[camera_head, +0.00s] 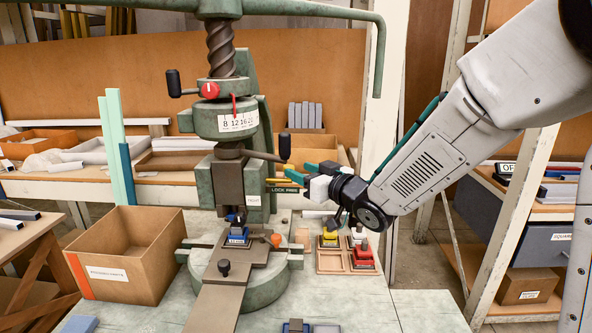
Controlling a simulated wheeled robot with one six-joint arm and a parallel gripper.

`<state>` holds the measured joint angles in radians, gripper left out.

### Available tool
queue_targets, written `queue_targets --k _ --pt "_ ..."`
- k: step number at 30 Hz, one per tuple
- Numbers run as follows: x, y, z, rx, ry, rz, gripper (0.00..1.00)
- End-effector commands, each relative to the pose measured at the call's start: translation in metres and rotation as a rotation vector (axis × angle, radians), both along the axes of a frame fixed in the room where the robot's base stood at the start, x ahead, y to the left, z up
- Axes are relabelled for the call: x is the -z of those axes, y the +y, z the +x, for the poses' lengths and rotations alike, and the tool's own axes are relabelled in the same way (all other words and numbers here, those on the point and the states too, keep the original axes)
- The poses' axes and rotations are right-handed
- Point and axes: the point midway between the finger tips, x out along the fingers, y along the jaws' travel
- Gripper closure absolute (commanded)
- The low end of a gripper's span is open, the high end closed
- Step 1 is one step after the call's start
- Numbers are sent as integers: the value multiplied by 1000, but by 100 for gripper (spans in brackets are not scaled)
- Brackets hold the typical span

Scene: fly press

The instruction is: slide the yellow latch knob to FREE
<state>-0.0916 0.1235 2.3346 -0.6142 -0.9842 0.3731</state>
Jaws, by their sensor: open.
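The fly press (248,150) is green-grey, with a LOCK FREE label (284,190) at the right of its ram. A narrow yellow piece (279,181), which looks like the latch knob, shows just above the label. It is small and partly covered, so its exact position between LOCK and FREE cannot be told. My gripper (291,170) comes in from the right, with its teal fingers apart and pointing left. The fingertips are close to the yellow piece and appear at or just above it. Contact cannot be told.
A cardboard box (129,262) stands left of the press. A wooden tray (345,262) with yellow, white and red pieces lies below my gripper. The table front right (425,308) is clear.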

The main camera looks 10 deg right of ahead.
Motion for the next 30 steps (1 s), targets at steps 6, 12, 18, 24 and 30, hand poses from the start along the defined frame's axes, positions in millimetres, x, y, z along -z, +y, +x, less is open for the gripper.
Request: queue_targets --k 6,12,18,24,30 --pt "0 -23 -30 4 0 0 54" --pt "1 -31 -42 3 2 -1 54" --pt "1 -31 -43 2 1 -1 54" --pt "10 -35 -40 24 29 -41 54" --pt "69 -75 -38 202 275 -231 54"
